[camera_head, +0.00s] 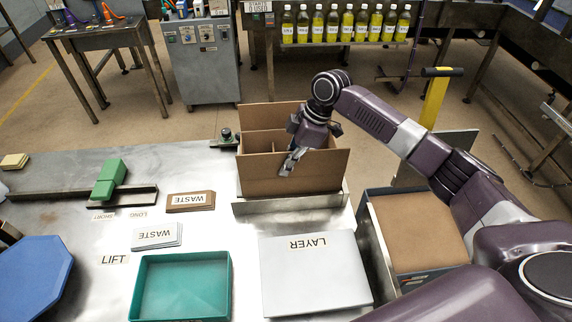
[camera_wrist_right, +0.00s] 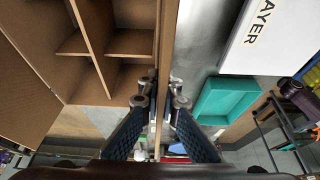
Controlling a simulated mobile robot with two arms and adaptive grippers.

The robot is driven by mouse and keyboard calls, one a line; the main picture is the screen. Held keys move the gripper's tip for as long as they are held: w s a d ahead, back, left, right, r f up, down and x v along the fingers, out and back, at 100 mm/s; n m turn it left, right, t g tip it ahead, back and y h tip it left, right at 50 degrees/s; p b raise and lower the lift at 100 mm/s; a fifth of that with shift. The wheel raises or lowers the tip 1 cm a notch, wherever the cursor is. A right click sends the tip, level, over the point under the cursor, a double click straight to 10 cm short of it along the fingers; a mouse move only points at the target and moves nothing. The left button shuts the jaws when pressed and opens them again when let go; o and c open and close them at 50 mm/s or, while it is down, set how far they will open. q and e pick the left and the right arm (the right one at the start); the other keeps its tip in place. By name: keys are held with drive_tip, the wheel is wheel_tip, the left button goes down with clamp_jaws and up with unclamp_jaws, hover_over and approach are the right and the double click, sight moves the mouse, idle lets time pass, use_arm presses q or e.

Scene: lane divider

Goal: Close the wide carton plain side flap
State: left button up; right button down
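The wide brown carton (camera_head: 318,177) stands open at the back of the metal table, with divided compartments inside. Its near cardboard panel (camera_head: 260,172) stands upright and plain, and the far panel (camera_head: 262,116) is also raised. My right gripper (camera_head: 288,163) reaches down over the near panel. In the right wrist view, the fingers (camera_wrist_right: 160,98) lie on both sides of the panel's edge (camera_wrist_right: 168,40) and close against it. The compartments (camera_wrist_right: 105,45) show to the left of that edge. My left gripper is out of view.
A low metal ledge (camera_head: 290,205) runs along the carton's near side. A white LAYER sheet (camera_head: 315,275), a teal tray (camera_head: 140,290) and WASTE stacks (camera_head: 190,208) lie nearer. An open box with a brown top (camera_head: 418,230) stands at the right.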

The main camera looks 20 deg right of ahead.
drive_tip(key=shift+w+r+g+y, duration=0.1)
drive_tip(key=shift+w+g+y, duration=0.25)
drive_tip(key=shift+g, duration=0.15)
drive_tip(key=g+b, duration=0.1)
drive_tip(key=b, duration=0.2)
drive_tip(key=w+m+g+y+b, duration=0.1)
drive_tip(key=g+b, duration=0.1)
drive_tip(key=b, duration=0.1)
drive_tip(key=shift+d+f, duration=0.15)
drive_tip(key=shift+f, duration=0.25)
drive_tip(key=b, duration=0.3)
drive_tip(key=g+b, duration=0.1)
drive_tip(key=b, duration=0.1)
drive_tip(key=shift+w+d+r+b, duration=0.1)
drive_tip(key=shift+w+b, duration=0.15)
drive_tip(key=shift+b, duration=0.15)
drive_tip(key=c, duration=2.2)
unclamp_jaws()
drive_tip(key=shift+r, duration=0.1)
